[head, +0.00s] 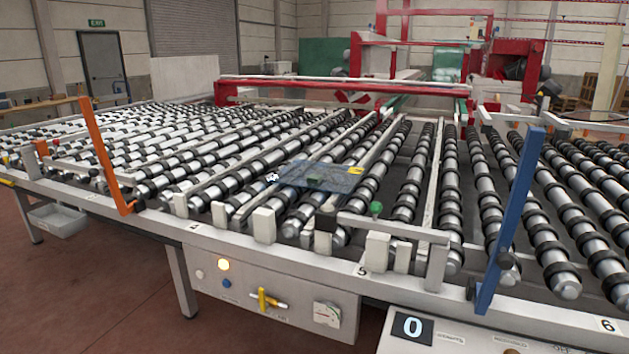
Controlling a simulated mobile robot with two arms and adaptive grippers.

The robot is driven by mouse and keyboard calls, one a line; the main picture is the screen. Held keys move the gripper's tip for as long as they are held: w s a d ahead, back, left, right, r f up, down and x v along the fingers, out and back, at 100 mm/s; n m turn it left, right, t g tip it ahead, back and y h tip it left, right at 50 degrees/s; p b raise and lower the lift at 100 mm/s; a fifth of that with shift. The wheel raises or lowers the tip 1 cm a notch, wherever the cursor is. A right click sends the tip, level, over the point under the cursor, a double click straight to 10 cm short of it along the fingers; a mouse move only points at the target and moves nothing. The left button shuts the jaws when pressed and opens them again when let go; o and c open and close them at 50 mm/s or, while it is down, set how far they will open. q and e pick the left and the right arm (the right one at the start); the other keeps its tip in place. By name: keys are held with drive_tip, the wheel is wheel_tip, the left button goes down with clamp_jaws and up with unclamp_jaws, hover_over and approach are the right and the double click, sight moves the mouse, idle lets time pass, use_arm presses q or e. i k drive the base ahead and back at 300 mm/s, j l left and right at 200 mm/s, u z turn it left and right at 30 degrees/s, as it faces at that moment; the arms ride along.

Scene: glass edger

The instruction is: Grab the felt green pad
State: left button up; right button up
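Neither of my grippers shows in the head view.
The roller conveyor (290,225) fills the middle. An orange post (105,155) stands at left and a blue post (508,220) at right. A red machine frame (340,84) is behind. Floor is open at front left.

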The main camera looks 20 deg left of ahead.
sight(313, 178)
drive_tip(key=i+j, duration=0.25)
drive_tip(key=j, duration=0.15)
drive_tip(key=i+j, duration=0.2)
drive_tip(key=j, duration=0.15)
drive_tip(key=i+j, duration=0.25)
drive_tip(key=j, duration=0.15)
